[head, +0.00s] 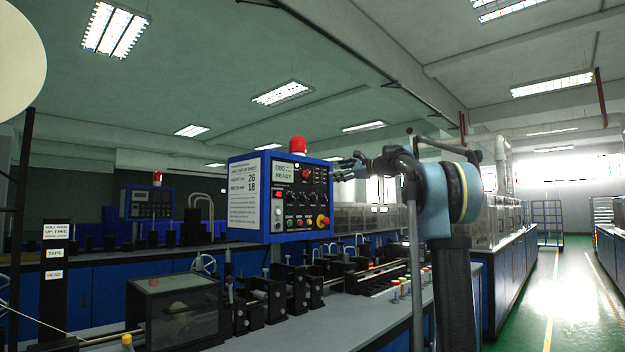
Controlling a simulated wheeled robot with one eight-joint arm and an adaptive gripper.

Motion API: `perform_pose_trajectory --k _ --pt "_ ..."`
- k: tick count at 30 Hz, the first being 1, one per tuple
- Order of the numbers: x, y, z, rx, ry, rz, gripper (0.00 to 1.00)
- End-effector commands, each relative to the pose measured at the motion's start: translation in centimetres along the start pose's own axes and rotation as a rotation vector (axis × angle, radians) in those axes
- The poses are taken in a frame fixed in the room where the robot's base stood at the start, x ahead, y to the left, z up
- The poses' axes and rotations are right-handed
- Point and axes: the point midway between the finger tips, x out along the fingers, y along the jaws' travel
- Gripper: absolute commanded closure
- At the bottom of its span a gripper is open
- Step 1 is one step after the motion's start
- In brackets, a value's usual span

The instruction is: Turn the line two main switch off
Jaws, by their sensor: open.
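A blue control box (257,197) with a dark front panel stands over the near line. Its panel carries a small display reading "000 READY", several knobs and coloured buttons, and a red knob (307,174) near the top. A red-and-yellow switch (323,222) sits at the panel's lower right; its setting is too small to read. No line number is legible on the box. My gripper (342,168) is open and empty, just right of the panel's upper part, fingers pointing left toward it. I cannot tell how large the gap to the panel is.
A red lamp (298,145) tops the box. A second control box (150,204) stands farther back left. Below are a bench (262,340) with rollers and black blocks, and a dark clear-sided case (174,308). A green-floored aisle (575,300) is open at right.

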Motion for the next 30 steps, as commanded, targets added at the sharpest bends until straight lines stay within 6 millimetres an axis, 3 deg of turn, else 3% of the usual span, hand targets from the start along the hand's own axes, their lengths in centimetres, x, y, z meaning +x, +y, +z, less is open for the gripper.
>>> perform_pose_trajectory --k 21,30 --pt "11.6 0.1 0.0 -0.002 0.000 0.003 0.40" --pt "15.4 0.1 0.0 -0.002 0.000 0.003 0.40"
